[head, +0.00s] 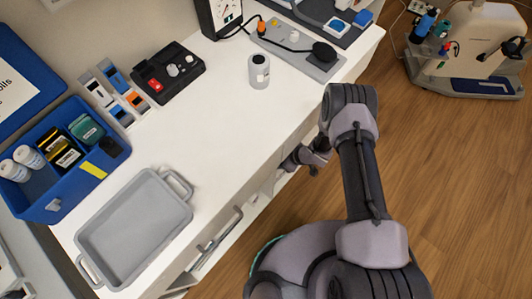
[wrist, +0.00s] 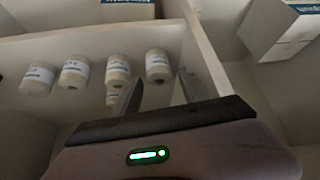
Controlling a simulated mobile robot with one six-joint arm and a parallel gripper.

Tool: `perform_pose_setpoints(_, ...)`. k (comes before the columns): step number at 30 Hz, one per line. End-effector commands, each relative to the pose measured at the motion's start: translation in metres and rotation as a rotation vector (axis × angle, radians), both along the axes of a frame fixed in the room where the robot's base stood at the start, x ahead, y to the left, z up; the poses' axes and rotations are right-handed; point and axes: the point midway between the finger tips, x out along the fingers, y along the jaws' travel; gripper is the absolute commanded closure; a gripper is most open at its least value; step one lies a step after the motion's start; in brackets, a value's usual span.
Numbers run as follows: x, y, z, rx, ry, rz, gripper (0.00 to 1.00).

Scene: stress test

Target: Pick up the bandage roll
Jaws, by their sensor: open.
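Several cream bandage rolls with white labels stand in a row inside a pale compartment in the wrist view. The rightmost roll (wrist: 158,65) is just beyond my gripper (wrist: 160,82). Another roll (wrist: 117,72) is left of the fingers, with a partly hidden one (wrist: 113,97) in front of it. Two more rolls (wrist: 74,73) (wrist: 38,78) stand further left. My gripper is open, its two thin fingers apart with nothing between them. In the head view my arm bends down beside the counter front, and the rolls do not show there.
Compartment walls (wrist: 205,45) rise close to the right of my fingers. White boxes (wrist: 285,30) stand beyond, at upper right.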

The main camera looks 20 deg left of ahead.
Motion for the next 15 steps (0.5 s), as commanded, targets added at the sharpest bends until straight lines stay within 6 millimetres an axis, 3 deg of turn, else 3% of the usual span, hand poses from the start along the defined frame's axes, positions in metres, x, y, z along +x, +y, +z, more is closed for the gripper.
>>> perform_pose_setpoints(9, 0.009, 0.028, -0.056, -0.002, 0.001, -0.001, 0.49)
perform_pose_setpoints(15, 0.01, 0.033, -0.058, -0.003, 0.002, -0.004, 0.49)
